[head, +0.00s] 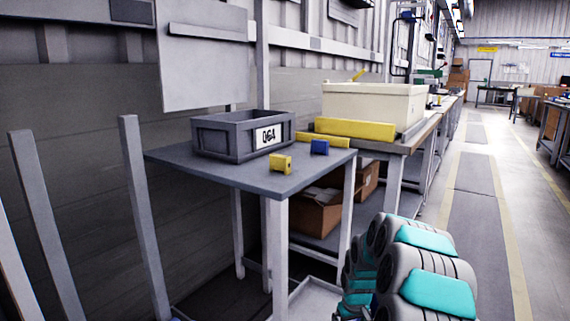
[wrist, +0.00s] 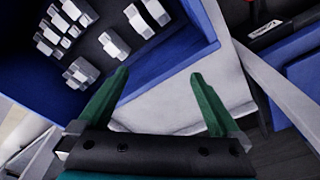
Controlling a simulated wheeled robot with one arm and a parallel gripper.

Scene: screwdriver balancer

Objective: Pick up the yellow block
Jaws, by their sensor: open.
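The yellow block (head: 281,164) stands on the near part of a small grey table (head: 215,167) in the head view, close to the table's right edge. A small blue block (head: 319,147) sits just behind it and to the right. My gripper (wrist: 157,76) shows in the wrist view with its two green fingers spread apart and nothing between them. It is away from the yellow block, which is not in the wrist view. The gripper itself cannot be seen in the head view.
A long yellow bar (head: 354,129) and a large cream box (head: 374,103) are on the bench to the right. In the wrist view, a blue-sided bin (wrist: 176,70) holds several metal parts. The aisle floor is clear.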

